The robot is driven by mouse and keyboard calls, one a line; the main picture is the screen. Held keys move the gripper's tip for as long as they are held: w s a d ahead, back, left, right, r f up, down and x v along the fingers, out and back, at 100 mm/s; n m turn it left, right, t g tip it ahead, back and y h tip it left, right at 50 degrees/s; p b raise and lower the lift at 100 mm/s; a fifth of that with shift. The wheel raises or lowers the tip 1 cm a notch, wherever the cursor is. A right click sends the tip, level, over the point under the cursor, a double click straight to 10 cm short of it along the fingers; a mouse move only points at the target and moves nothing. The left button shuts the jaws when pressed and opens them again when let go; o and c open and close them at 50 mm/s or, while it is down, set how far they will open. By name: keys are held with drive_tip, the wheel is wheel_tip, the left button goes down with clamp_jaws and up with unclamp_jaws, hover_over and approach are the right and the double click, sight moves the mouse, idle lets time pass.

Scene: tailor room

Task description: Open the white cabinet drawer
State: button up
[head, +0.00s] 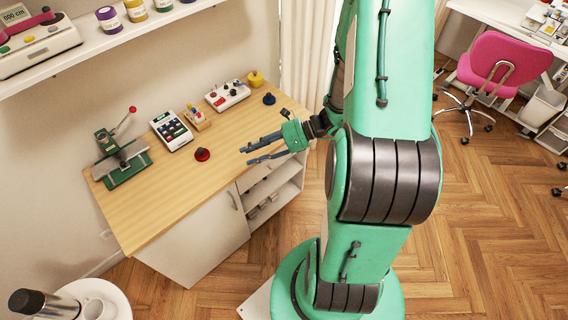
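A white cabinet (190,240) with a light wooden top stands at the left. Its front has a large flat panel with a small upright metal handle (232,201) near the panel's right edge. The panel looks shut. To its right are open shelves (268,192) with small items in them. I cannot tell which part is the drawer. My gripper (248,156) is above the right part of the wooden top, pointing left. Its two dark fingers are apart, with nothing visible between them. It is apart from the handle, which lies lower down.
A wall shelf (95,45) is above. A round white table (105,290) is at lower left. A pink chair (505,60) is at right.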

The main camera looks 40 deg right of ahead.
drive_tip(key=s+d+f+m+t+h, duration=0.1)
drive_tip(key=d+f+m+t+h, duration=0.4)
drive_tip(key=d+f+m, duration=0.7)
drive_tip(key=m+t+h, duration=0.3)
drive_tip(key=m+h, duration=0.4)
drive_tip(key=m, duration=0.5)
approach(283, 162)
drive_tip(key=v, duration=0.5)
drive_tip(key=shift+d+b, duration=0.15)
drive_tip(key=shift+b, duration=0.25)
drive_tip(key=shift+w, duration=0.1)
drive_tip(key=shift+b+x, duration=1.05)
drive_tip(key=shift+x, duration=5.8)
drive_tip(key=shift+c, duration=0.5)
clamp_jaws()
